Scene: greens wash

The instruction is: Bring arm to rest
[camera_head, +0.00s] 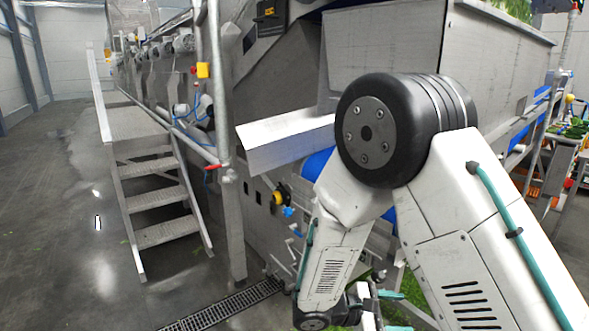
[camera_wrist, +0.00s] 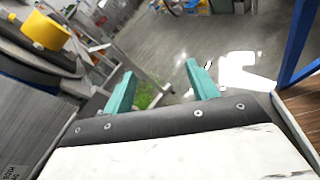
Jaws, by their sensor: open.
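My arm (camera_head: 455,205) fills the right half of the head view, white with a large black joint. It is bent, with its forearm (camera_head: 335,260) hanging down toward the lower middle. In the wrist view my gripper (camera_wrist: 161,92) shows two teal fingers set wide apart, with nothing between them. The fingers point over the grey floor and a patch of greens (camera_wrist: 148,95). In the head view the fingertips are mostly hidden or cut off at the bottom edge.
A large grey washing machine (camera_head: 400,45) stands close behind my arm. Metal steps (camera_head: 160,200) with a railing stand to the left. A floor drain grate (camera_head: 225,305) runs at the bottom. The wet floor (camera_head: 60,230) at the left is open. A yellow part (camera_wrist: 45,31) shows in the wrist view.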

